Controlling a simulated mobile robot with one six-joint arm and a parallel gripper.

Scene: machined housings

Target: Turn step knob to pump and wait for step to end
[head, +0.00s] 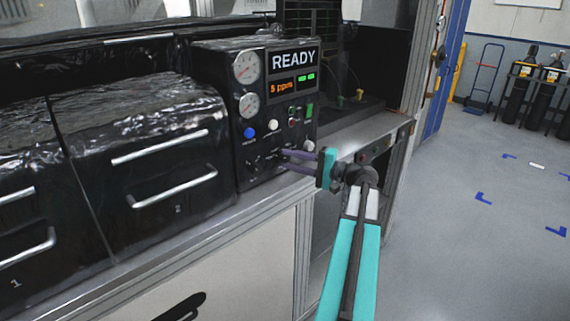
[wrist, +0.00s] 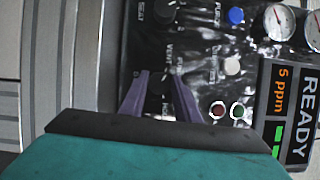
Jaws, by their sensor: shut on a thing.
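The black control panel (head: 262,120) stands on the bench, with small knobs on its lower part. My gripper (head: 283,160) reaches it from the right, its two purple fingers against the panel's lower right. In the wrist view, turned on its side, my gripper (wrist: 162,84) is shut on the dark step knob (wrist: 159,88), one finger on each side. Small labels around the knob are partly hidden; one looks like VENT. The knob's pointer direction cannot be made out. The display (head: 293,73) reads READY and 5 ppm, with two green marks.
A blue button (head: 249,133) and a white button (head: 273,125) sit left of and above my fingers. Two gauges (head: 246,68) are higher up. Black glossy housings with drawer handles (head: 172,188) stand on the left. Open floor (head: 490,220) lies to the right.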

